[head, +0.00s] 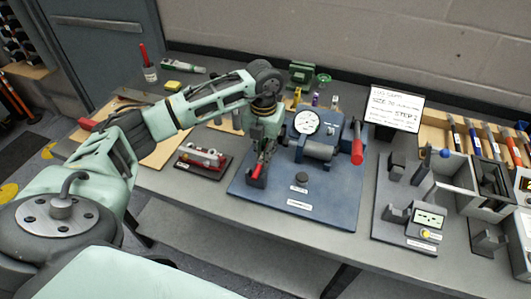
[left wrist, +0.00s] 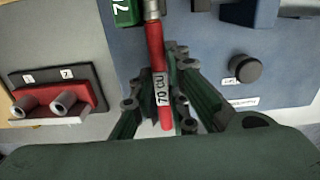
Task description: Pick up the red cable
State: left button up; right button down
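The red cable (left wrist: 155,45) is a short red rod with a white "70 CU" label and a metal end at the top of the left wrist view. In the head view its red end (head: 257,172) shows below my left gripper (head: 263,160), over the left part of the blue base plate (head: 245,197). The fingers of my left gripper (left wrist: 162,85) stand close on both sides of the cable and appear shut on it. The cable's metal end is beside a green block (left wrist: 125,10) marked 7. My right gripper is not in view.
A red block with two grey posts (head: 203,157) stands left of the plate. A gauge (head: 307,122) and a red-handled lever (head: 357,150) are on the plate's far side. A sign (head: 396,107) and grey fixtures (head: 410,215) stand to the right.

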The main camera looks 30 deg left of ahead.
pick_arm(q)
grip_shut()
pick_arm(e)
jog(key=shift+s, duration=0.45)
pick_arm(q)
jog(key=shift+r, duration=0.1)
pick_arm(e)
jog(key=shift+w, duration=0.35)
